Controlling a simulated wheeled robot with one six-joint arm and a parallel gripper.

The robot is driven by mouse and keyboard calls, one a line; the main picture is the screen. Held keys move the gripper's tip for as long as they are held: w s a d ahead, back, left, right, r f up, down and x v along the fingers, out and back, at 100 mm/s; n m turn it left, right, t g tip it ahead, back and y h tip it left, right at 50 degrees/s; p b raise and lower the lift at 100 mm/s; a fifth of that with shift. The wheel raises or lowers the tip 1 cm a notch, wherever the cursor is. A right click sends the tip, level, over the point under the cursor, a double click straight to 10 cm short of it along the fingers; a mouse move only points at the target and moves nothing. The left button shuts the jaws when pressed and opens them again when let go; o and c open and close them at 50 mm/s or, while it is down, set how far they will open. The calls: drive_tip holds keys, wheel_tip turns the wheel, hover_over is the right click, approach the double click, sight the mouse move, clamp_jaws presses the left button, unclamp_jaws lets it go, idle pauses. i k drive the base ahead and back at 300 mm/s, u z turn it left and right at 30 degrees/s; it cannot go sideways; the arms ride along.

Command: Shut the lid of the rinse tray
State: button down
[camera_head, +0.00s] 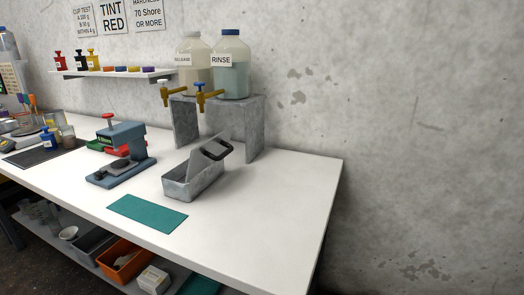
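The rinse tray (177,191) is a grey metal box on the white table, in front of the grey stand. Its lid (204,157) stands open, tilted up from the tray, with a black handle (217,150) near its upper right edge. The inside of the tray is mostly hidden by its wall and the lid. My gripper is not in view.
Jugs marked RELEASE (193,57) and RINSE (230,71) with brass taps sit on the grey stand (253,128) behind. A blue-grey press (122,155) stands left of the tray. A green mat (147,212) lies in front. The table's right end is clear.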

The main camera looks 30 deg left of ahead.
sight(215, 148)
drive_tip(key=u, duration=0.2)
drive_tip(key=i, duration=0.65)
drive_tip(key=u, duration=0.85)
drive_tip(key=i, duration=0.4)
drive_tip(key=u, duration=0.35)
